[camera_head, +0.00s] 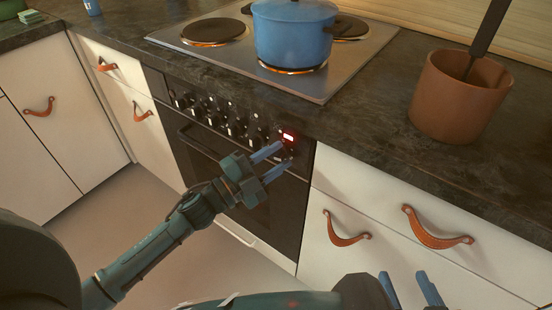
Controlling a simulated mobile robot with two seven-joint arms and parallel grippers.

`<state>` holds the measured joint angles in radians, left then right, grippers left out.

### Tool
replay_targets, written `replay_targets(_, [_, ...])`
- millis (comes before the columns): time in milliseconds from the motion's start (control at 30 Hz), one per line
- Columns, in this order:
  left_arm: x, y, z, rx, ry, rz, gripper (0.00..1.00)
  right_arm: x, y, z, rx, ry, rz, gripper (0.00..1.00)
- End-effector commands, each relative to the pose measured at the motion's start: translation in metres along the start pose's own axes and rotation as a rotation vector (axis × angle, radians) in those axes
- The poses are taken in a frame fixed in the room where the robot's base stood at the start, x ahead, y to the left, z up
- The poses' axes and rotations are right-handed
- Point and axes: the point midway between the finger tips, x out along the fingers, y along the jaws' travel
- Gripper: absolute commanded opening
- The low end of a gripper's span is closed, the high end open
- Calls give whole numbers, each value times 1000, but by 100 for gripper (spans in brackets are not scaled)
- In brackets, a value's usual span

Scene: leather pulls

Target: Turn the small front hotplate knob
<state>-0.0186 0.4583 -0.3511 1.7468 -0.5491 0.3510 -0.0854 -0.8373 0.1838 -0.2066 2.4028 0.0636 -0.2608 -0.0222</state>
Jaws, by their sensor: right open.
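A row of black knobs (235,127) runs along the oven's control panel, with a lit red display (288,137) near its right end. I cannot tell which knob is the small front hotplate one. My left gripper (287,153) is at the right end of the panel, just below the display. Its two blue fingers are apart and point toward the panel. No knob shows between them, and I cannot tell whether they touch one. My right gripper (409,280) is open and empty at the bottom edge, in front of the white drawers.
A blue pot (293,35) stands on the glowing front hotplate of the steel hob (330,84). A terracotta pot (459,95) holding a dark utensil stands on the dark worktop. Leather pulls (437,229) stick out from the white drawers right of the oven.

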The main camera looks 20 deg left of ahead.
Motion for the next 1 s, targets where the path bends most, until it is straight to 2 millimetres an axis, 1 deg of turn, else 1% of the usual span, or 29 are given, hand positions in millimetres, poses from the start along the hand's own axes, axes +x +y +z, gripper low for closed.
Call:
replay_targets(167, [-2, 0, -2, -2, 6, -1, 34, 0, 0, 1, 0, -2, 0, 52])
replay_targets(267, [-12, 1, -2, -3, 4, 1, 34, 0, 0, 1, 0, -2, 0, 52])
replay_targets(367, [-30, 2, -2, -2, 4, 3, 34, 0, 0, 1, -1, -2, -1, 52])
replay_targets(600, [-85, 1, -1, -3, 1, 3, 34, 1, -1, 2, -2, -3, -2, 52])
replay_targets(700, [-104, 1, 0, -2, -1, 3, 34, 1, -1, 2, -3, -3, -2, 52])
replay_targets(833, [-122, 1, 0, -2, -1, 1, 34, 1, -1, 2, -3, -3, -3, 52])
replay_targets(1000, [-131, 0, 0, 0, 1, -1, 34, 1, -1, 2, -3, -3, -3, 52])
